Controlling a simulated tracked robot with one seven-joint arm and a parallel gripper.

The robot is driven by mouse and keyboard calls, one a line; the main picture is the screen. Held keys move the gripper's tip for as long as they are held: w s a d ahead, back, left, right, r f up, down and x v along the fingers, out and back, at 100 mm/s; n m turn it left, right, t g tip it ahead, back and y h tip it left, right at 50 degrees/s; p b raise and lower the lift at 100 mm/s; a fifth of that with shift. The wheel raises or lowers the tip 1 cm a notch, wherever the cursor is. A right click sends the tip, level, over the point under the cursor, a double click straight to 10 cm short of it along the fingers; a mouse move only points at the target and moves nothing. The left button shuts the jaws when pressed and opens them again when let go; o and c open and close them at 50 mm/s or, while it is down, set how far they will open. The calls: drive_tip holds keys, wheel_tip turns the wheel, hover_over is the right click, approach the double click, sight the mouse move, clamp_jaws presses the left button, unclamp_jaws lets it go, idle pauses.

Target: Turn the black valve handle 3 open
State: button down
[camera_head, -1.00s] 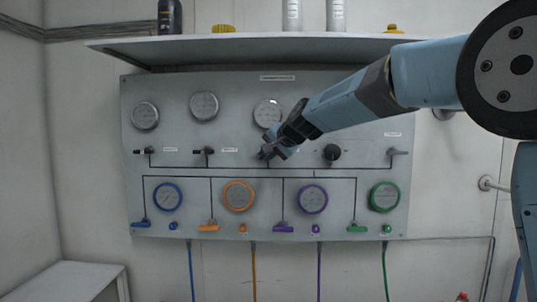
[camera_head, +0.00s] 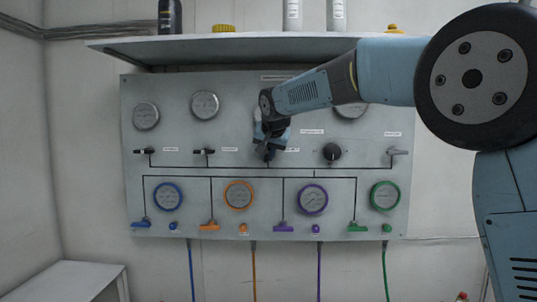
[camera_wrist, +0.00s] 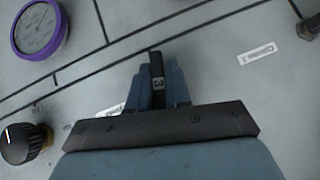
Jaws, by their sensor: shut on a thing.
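The black valve handle 3 (camera_wrist: 156,68), marked with a "3", stands between the two blue fingers of my gripper (camera_wrist: 158,88) in the wrist view. The fingers are shut on it from both sides. The handle lies crosswise to the panel's long black lines, somewhat slanted. In the head view my gripper (camera_head: 266,146) is at the third valve of the row on the grey panel (camera_head: 330,222), with my wrist above it. There the handle is mostly hidden by my gripper.
A black round knob (camera_head: 332,152) is right of the gripper. Two black handles (camera_head: 204,152) (camera_head: 145,151) are to the left, and a grey handle (camera_head: 398,152) is at far right. Gauges and coloured handles sit below. A shelf (camera_head: 240,49) juts out above.

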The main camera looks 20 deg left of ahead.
drive_tip(key=shift+f+h, duration=0.25)
drive_tip(key=shift+h, duration=0.15)
drive_tip(key=shift+d, duration=0.1)
drive_tip(key=c, duration=1.4)
unclamp_jaws()
drive_tip(key=shift+w, duration=0.1)
drive_tip(key=shift+o, duration=1.3)
drive_tip(key=shift+r, duration=0.15)
drive_tip(key=v, duration=1.3)
drive_tip(key=shift+s+r, duration=0.2)
drive_tip(key=shift+s, duration=0.05)
